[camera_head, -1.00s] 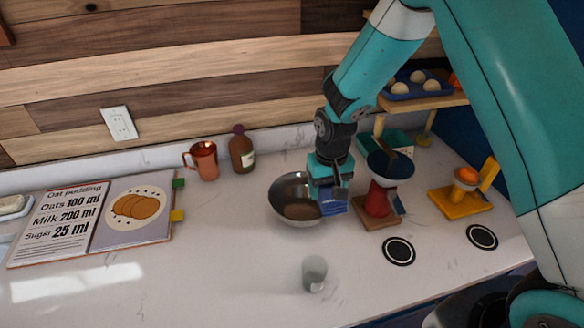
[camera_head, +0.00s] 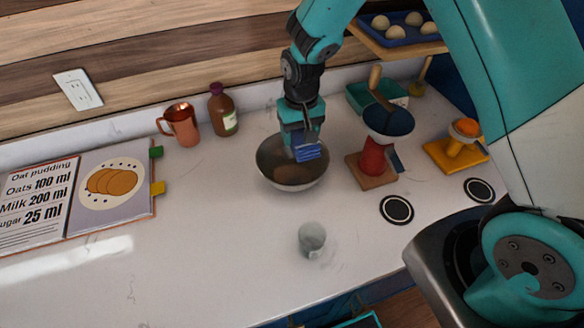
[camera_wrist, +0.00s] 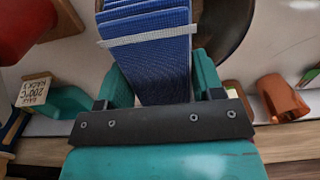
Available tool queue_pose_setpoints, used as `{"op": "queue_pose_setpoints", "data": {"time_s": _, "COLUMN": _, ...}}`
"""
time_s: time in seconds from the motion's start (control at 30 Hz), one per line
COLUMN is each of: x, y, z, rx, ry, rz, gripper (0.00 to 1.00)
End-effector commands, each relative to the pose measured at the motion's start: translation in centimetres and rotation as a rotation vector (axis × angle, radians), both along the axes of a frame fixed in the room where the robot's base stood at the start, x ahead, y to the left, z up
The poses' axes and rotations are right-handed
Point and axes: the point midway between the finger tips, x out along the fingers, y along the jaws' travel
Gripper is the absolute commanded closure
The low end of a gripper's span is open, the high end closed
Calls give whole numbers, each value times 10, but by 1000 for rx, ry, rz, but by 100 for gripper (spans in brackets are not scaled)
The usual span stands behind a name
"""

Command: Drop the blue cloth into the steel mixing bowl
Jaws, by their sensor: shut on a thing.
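The steel mixing bowl (camera_head: 268,172) stands on the white counter and holds a brown round thing (camera_head: 288,174). My gripper (camera_head: 303,140) is over the right part of the bowl, pointing down. It is shut on the folded blue cloth (camera_head: 311,153), which hangs at or just above the bowl's rim level; I cannot tell whether it touches the bowl. In the wrist view the blue cloth (camera_wrist: 155,55) with a pale stripe sits between the jaws, and part of the dark bowl (camera_wrist: 215,35) shows behind it.
A copper mug (camera_head: 183,126) and a brown bottle (camera_head: 223,112) stand behind left. A clear glass (camera_head: 312,240) stands in front. An open recipe book (camera_head: 112,190) lies left. Counter between is clear.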

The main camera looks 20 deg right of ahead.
Motion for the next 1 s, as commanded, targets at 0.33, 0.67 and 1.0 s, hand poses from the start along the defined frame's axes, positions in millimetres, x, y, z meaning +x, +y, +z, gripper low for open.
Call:
{"op": "queue_pose_setpoints", "data": {"time_s": 0.33, "x": 0, "y": 0, "z": -4, "rx": 0, "ry": -1, "rz": 0, "gripper": 32}}
{"op": "queue_pose_setpoints", "data": {"time_s": 0.67, "x": 0, "y": 0, "z": -4, "rx": 0, "ry": 0, "rz": 0, "gripper": 9}}
{"op": "queue_pose_setpoints", "data": {"time_s": 1.0, "x": 2, "y": 0, "z": 34, "rx": 2, "ry": -8, "rz": 0, "gripper": 9}}
